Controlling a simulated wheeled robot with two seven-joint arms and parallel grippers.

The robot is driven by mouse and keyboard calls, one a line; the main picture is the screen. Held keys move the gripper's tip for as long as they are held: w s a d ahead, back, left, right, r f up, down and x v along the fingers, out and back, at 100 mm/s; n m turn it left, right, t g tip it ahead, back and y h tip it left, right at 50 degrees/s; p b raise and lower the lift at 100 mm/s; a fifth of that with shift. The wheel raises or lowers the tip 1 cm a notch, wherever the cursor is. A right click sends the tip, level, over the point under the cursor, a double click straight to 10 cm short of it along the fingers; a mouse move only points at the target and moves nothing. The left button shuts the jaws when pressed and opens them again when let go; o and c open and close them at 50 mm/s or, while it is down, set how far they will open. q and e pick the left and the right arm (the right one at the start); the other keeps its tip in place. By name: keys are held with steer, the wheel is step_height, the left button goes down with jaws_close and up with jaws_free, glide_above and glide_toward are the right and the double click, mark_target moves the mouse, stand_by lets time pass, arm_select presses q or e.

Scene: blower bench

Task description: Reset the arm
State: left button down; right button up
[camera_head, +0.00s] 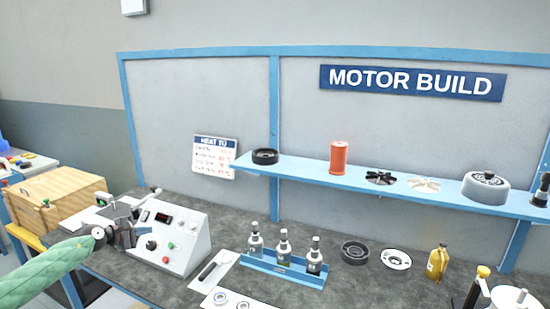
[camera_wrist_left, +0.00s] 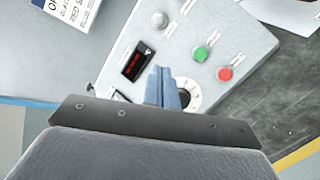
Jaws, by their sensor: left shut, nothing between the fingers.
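My left arm, in a green sleeve, comes in from the left in the head view. My left gripper (camera_head: 133,213) is over the left side of the grey control box (camera_head: 196,238), in front of part of it. In the left wrist view the two blue-grey fingers (camera_wrist_left: 167,88) are shut together with nothing between them. Beyond them in that view is the control box (camera_wrist_left: 222,30), with its red display, dial, and green and red buttons. I cannot tell whether the fingertips touch the box. My right gripper is not in view.
A wooden crate (camera_head: 60,197) stands at the left. A blue rack (camera_head: 282,268) with three bottles is right of the control box. A blue shelf (camera_head: 310,176) with motor parts runs above the bench. A yellow bottle (camera_head: 437,262) and dark ring (camera_head: 354,251) stand at the right.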

arm_select(q)
steer(key=s+d+f+n+t+y, duration=0.1)
steer(key=s+d+f+n+t, duration=0.1)
steer(key=s+d+n, duration=0.45)
steer(key=s+d+f+n+t+y, duration=0.2)
steer(key=s+d+f+n+t, duration=0.1)
steer(key=d+n, duration=0.65)
steer(key=s+d+f+n+t+y, duration=0.1)
steer(key=s+d+f+n+t, duration=0.1)
steer(key=s+d+n, duration=0.5)
steer(key=s+d+f+n+g+y, duration=0.15)
steer(key=s+f+n+g, duration=0.3)
steer(key=s+n, duration=0.75)
steer(key=s+d+f+n+g, duration=0.25)
steer(key=s+n+g, duration=0.4)
steer(key=s, duration=1.05)
steer(key=s+d+f+n+g+y, duration=0.1)
steer(key=s+f+n+g, duration=0.35)
steer(key=s+n, duration=0.85)
steer(key=s+d+f, duration=0.1)
steer(key=s+f, duration=0.1)
steer(key=f, duration=1.1)
steer(key=s+d+f+m+g, duration=0.1)
steer(key=s+f, duration=0.1)
steer(key=f, duration=1.2)
steer(key=s+d+f, duration=0.1)
steer(key=s+f, duration=0.1)
steer(key=f, duration=1.1)
steer(key=shift+d+f, duration=0.25)
steer(key=shift+f, duration=0.15)
